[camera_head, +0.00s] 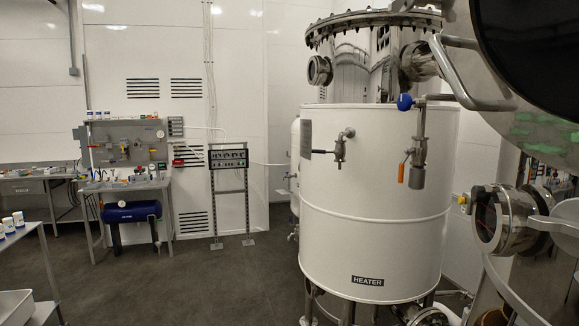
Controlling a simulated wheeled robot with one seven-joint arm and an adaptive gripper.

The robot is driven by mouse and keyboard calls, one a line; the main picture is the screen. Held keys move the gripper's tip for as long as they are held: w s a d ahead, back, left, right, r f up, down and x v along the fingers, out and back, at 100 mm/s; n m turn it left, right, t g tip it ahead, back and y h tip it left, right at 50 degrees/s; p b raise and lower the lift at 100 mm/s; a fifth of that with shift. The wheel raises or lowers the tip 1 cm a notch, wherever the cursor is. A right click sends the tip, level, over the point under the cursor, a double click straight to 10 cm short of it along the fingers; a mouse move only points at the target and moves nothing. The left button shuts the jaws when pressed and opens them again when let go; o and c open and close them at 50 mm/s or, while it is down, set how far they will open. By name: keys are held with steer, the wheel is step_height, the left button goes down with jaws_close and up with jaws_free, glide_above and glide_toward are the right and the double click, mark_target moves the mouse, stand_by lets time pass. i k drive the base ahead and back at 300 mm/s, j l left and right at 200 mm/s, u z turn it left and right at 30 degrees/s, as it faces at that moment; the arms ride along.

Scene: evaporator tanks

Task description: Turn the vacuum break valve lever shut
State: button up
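A white tank labelled HEATER (367,281) stands right of the middle. On its right front a vertical metal fitting (417,170) hangs, with a small lever with an orange grip (401,173) pointing down at its left side. A blue ball-shaped knob (404,102) sits on a horizontal rod at the fitting's upper end. A smaller metal tap-like valve (340,147) is on the tank's left front. No label names the vacuum break valve, so I cannot tell which of these is its lever. My gripper is not in view.
A large metal vessel with a dark round window (535,45) and a clamped round port (503,218) crowds the right edge. A workbench (125,185) and a control panel on a stand (229,158) stand at the back left. The grey floor (190,285) between is clear.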

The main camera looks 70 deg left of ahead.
mark_target(408, 151)
steer(key=u, duration=1.85)
